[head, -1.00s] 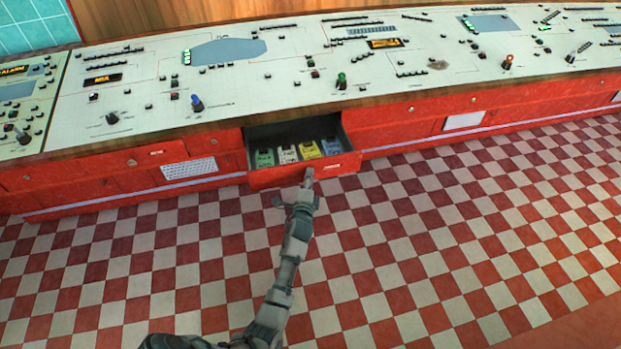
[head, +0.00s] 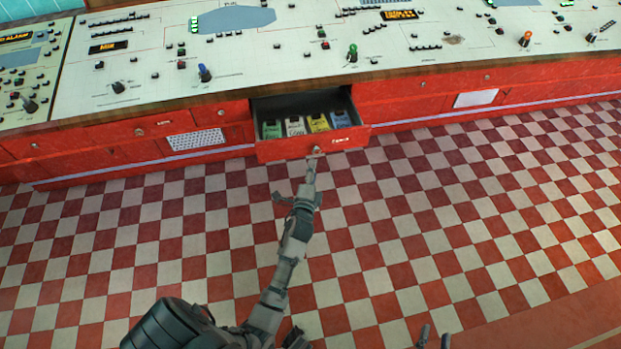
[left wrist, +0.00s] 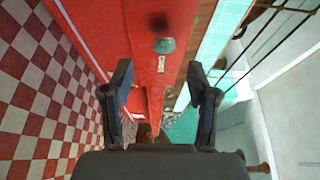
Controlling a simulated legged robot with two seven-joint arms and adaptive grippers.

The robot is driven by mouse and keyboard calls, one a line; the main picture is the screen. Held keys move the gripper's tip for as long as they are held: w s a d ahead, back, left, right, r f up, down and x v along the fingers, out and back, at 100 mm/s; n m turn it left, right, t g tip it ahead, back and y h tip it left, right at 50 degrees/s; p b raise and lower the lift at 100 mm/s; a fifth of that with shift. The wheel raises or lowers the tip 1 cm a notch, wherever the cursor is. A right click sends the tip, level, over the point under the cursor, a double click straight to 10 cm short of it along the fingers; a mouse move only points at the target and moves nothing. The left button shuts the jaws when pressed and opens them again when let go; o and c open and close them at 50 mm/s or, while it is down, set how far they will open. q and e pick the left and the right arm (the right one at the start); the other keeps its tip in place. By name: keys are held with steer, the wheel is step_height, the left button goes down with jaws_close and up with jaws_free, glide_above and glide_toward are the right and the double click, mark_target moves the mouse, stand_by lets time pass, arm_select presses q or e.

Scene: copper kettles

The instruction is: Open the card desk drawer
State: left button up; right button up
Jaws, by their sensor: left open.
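The card desk drawer (head: 300,150) stands pulled out of the red desk front, with its inside showing in the head view. Several cards or packets in green, white, yellow and blue lie in it. Its round knob (head: 317,150) is on the front panel. My left gripper (head: 312,166) is just in front of the knob. In the left wrist view the fingers of my left gripper (left wrist: 160,78) are apart and empty, with a round knob (left wrist: 163,46) ahead between them. My right gripper (head: 434,338) shows only its fingertips, apart, at the bottom edge of the head view.
The long control desk (head: 270,70) with lamps and switches runs across the back. Other drawers line its red front on both sides. The red and white checkered floor (head: 430,220) in front is clear.

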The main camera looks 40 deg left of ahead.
arm_select(q)
steer(key=shift+v, duration=1.75)
